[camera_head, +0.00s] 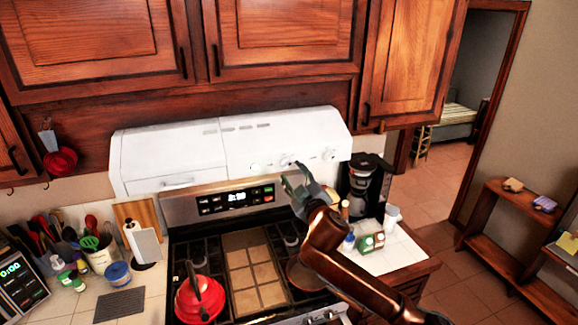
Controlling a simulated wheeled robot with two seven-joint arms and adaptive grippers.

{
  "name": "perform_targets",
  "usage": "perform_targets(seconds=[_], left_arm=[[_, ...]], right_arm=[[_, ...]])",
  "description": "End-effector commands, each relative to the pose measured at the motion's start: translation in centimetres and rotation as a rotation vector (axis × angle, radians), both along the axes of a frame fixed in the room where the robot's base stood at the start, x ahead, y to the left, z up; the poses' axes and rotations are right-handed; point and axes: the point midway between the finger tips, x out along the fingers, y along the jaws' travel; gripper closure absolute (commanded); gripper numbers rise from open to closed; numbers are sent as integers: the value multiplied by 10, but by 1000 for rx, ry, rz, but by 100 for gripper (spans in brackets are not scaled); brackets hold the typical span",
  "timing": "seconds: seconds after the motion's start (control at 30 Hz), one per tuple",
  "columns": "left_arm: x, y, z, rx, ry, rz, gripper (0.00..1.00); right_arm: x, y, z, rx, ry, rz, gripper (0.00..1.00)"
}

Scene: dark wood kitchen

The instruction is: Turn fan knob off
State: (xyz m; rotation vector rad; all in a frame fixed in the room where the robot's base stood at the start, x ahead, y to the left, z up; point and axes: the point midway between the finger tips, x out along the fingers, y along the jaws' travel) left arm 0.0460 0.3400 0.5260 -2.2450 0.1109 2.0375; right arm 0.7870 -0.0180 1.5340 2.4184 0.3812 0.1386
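The white range hood (170,152) hangs under the wooden cabinets, above the stove. Small round knobs show on its front face; one knob (328,154) is at the right and stands clear of my gripper. Another knob (285,160) is just above my gripper's tip. I cannot read which way the knobs are turned or tell which is for the fan. My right gripper (291,170) reaches up from the lower right to the hood's lower front edge. Whether it touches the hood or a knob, and whether its fingers are apart, is too small to tell. My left gripper is not in view.
A coffee maker (366,182) stands close right of my arm. Utensils and jars crowd the left counter.

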Motion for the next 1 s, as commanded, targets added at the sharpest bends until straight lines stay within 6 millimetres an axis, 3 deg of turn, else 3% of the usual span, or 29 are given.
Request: perform_targets(seconds=[0.3, 0.67, 1.0], left_arm=[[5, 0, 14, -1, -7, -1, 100], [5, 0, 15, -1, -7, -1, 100], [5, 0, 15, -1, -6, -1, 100]], right_arm=[[37, 13, 2, 0, -1, 1, 63], [42, 15, 0, 0, -1, 2, 63], [42, 14, 0, 0, 0, 1, 85]])
